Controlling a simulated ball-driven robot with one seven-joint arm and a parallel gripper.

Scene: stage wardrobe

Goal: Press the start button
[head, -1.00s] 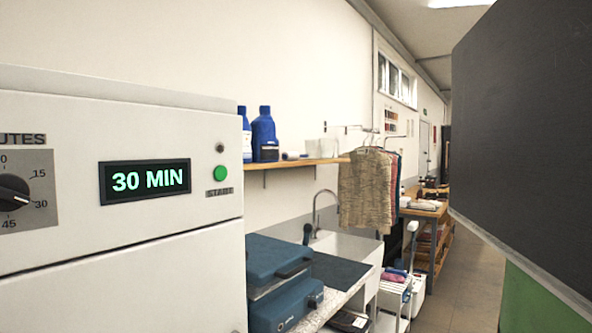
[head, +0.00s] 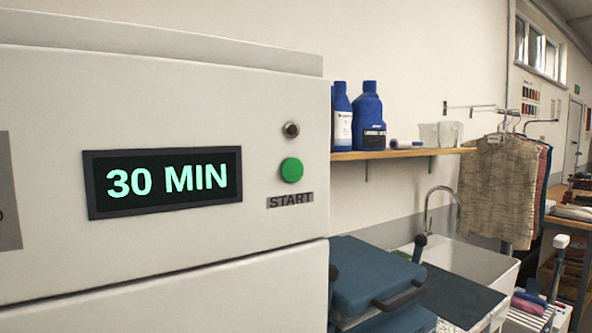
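The green round start button (head: 291,170) is on the front panel of a white machine (head: 160,270), at the panel's right side. A START label (head: 290,200) sits just below it, and a small dark round lamp (head: 291,129) sits above it. The display (head: 163,182) left of the button reads 30 MIN in green. Only the edge of the grey dial plate (head: 8,190) shows at the far left; the dial itself is out of view. My gripper is not in view.
Right of the machine stand a blue press-like device (head: 375,280) and a white sink (head: 470,262). A wooden shelf (head: 400,153) holds blue bottles (head: 369,116). Garments (head: 498,190) hang on a rail. Free floor shows little here.

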